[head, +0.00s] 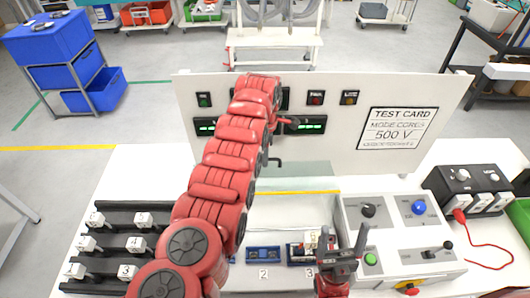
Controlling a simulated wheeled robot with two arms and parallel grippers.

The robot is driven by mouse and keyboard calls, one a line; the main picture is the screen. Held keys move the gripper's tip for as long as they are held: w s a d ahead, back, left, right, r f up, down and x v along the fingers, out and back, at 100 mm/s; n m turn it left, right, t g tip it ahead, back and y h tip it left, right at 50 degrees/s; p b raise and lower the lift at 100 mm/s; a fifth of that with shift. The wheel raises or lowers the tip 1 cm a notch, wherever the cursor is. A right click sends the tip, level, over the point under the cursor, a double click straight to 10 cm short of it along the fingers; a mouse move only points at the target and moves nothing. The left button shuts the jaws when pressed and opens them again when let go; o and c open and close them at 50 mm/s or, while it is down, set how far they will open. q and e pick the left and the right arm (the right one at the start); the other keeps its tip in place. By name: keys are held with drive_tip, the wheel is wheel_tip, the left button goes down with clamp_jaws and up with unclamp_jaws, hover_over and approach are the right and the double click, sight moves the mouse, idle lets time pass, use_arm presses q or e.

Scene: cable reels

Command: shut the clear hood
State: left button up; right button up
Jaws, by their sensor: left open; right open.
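The clear hood (300,184) is see-through and hard to make out. A pale strip of it shows above the yellow line behind the work bay, and its exact angle is unclear. A small dark handle-like bar (277,161) shows just above that strip. My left gripper (286,122) is at the far end of the red arm, in front of the panel and above the bar. It is open, with its fingers partly hidden by the arm. My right gripper (340,250) is open at the front of the bay, close to a small white block (311,239).
An upright white panel (340,155) with displays and a test card stands behind the bay. A black rack (145,222) with several white blocks lies at left. A control box (395,225) and a dark box with a red lead (468,190) stand at right.

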use_arm(q)
clamp_jaws()
drive_tip(key=shift+w, duration=0.1)
idle(1.2)
